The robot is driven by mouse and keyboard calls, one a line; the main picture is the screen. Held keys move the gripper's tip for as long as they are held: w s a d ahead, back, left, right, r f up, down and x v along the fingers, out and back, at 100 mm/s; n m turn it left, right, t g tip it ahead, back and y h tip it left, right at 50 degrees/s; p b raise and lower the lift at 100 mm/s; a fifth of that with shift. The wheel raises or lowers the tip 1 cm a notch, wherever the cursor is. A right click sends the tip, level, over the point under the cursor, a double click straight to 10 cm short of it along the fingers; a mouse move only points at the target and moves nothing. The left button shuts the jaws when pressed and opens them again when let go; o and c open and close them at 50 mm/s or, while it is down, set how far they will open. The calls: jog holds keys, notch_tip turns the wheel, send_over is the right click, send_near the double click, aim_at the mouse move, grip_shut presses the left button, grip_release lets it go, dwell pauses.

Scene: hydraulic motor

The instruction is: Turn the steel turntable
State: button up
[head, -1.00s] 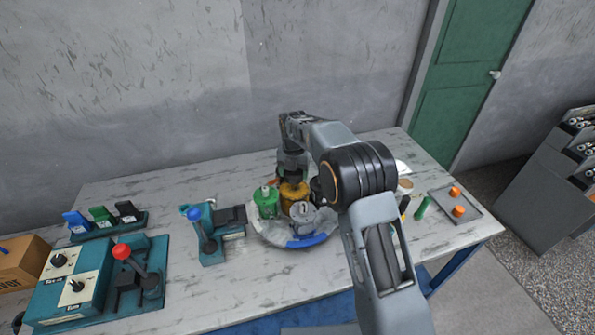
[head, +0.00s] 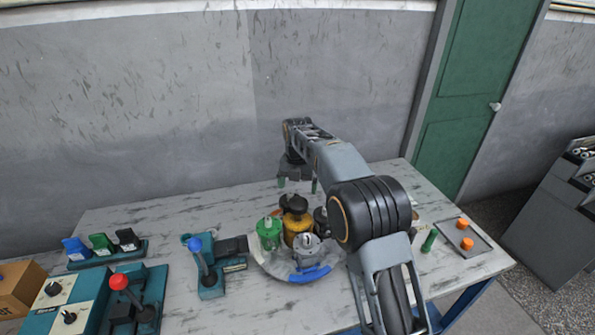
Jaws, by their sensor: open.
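The steel turntable (head: 262,262) is a round plate near the middle of the table, with a blue handle (head: 310,274) on its front rim. On it stand a green container (head: 269,236), a yellow-orange one (head: 294,232) with a dark top and a grey one (head: 306,247). A dark part shows at their right, partly covered by my arm. My gripper (head: 298,184) is above and behind the turntable, pointing down, its two greenish fingertips apart with nothing seen between them. My arm hides the turntable's right side.
A teal device with a blue-knobbed lever (head: 199,255) stands left of the turntable. Farther left are a red-knobbed lever unit (head: 130,292) and a rack of coloured switches (head: 103,245). A tray with orange pieces (head: 468,241) lies at right. The table's back left is clear.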

notch_tip(320, 180, up, 6)
jog(key=shift+r, duration=0.2)
dwell(0.4)
